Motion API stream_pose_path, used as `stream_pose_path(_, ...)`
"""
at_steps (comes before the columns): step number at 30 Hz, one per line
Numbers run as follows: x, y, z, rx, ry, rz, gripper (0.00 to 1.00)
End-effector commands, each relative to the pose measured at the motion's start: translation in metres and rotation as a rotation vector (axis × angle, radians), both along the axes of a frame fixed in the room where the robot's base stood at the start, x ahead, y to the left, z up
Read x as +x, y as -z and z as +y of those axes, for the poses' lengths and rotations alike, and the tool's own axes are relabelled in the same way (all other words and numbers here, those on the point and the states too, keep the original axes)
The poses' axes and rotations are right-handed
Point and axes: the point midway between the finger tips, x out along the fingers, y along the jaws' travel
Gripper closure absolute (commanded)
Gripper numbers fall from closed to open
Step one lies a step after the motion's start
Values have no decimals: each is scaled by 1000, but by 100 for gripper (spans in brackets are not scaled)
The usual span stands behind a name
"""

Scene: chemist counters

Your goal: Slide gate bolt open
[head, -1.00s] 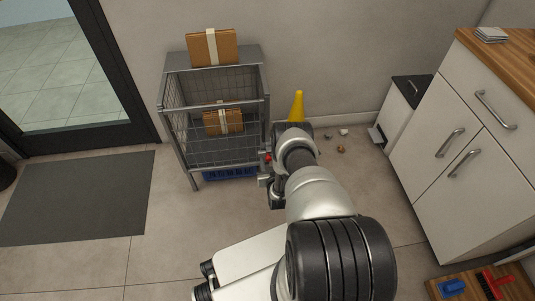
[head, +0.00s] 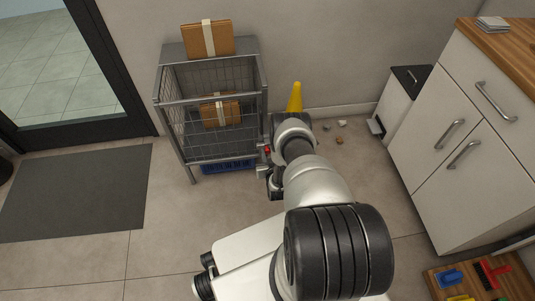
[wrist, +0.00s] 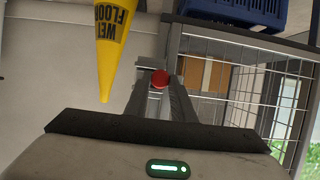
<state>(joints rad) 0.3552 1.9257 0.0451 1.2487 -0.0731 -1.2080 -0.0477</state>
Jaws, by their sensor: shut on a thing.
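The gate bolt's red knob (wrist: 160,79) shows between my fingers in the wrist view, and as a small red spot (head: 267,149) at the right side of the cage in the head view. My gripper (wrist: 161,88) is shut on the red knob. The grey wire cage (head: 162,110) stands against the wall. Its wire side (wrist: 235,95) fills the right of the wrist view. The bolt's rod is mostly hidden behind my fingers and arm.
A parcel (head: 190,42) lies on the cage top and another (head: 210,113) inside. A blue crate (head: 215,167) is underneath. A yellow wet-floor cone (head: 295,98) stands close beside my arm, with small debris (head: 340,125) right of it.

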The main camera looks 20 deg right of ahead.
Motion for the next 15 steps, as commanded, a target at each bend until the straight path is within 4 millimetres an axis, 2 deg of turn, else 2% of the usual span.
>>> stream_pose_path(7,-10,0,-38,-3,2,-1,100)
stream_pose_path(15,-12,0,-44,-3,3,0,100)
